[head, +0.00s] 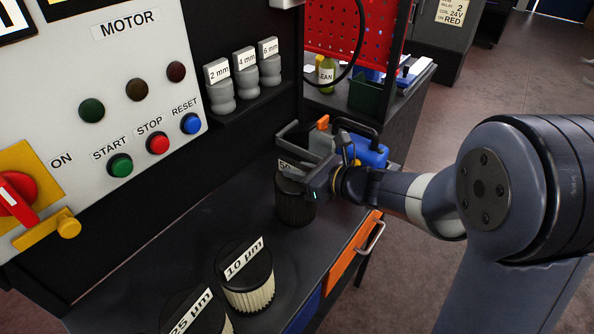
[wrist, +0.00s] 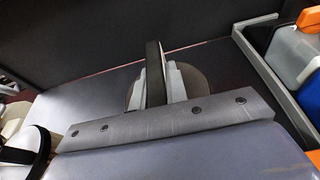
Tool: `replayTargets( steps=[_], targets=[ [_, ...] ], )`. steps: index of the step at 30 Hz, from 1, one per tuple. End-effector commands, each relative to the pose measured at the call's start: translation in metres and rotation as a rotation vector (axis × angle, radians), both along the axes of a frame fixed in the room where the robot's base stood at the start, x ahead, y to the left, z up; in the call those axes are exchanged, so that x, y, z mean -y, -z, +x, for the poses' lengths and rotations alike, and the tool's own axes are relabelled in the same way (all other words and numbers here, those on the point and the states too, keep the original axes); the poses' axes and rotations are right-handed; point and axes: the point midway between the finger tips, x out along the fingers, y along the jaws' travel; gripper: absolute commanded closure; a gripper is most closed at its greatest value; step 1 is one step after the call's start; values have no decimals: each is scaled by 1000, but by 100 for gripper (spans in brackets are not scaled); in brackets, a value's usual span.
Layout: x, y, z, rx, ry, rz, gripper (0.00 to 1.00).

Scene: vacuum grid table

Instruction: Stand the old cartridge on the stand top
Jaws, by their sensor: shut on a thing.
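The old cartridge (head: 294,207) is dark with darkened pleats, and its label begins with "50". It is upright on or just above the dark stand top (head: 188,245); I cannot tell if its base touches. My gripper (head: 308,180) reaches it from the right and is shut on its upright top fin. In the wrist view the fin (wrist: 155,72) stands between the pale fingers of my gripper (wrist: 156,88), with the round cap (wrist: 200,82) behind. The rest of the cartridge is hidden there.
A 10 µm cartridge (head: 248,283) and a 25 µm cartridge (head: 195,315) with cream pleats stand nearer. A tray with a blue bottle (head: 372,155) is just behind my gripper. The control panel (head: 85,120) rises at left. Bare surface lies left of the cartridges.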

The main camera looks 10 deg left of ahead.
Motion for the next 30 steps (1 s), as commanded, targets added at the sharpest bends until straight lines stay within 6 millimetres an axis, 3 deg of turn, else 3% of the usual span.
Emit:
replayTargets(
  steps=[5, 6, 14, 24, 30],
  targets=[
    [0, 4, 0, 1, 0, 1, 100],
    [0, 4, 0, 0, 0, 0, 85],
    [0, 3, 0, 0, 0, 0, 64],
    [0, -2, 0, -1, 0, 0, 64],
    [32, -11, -12, 1, 6, 0, 64]
  ],
)
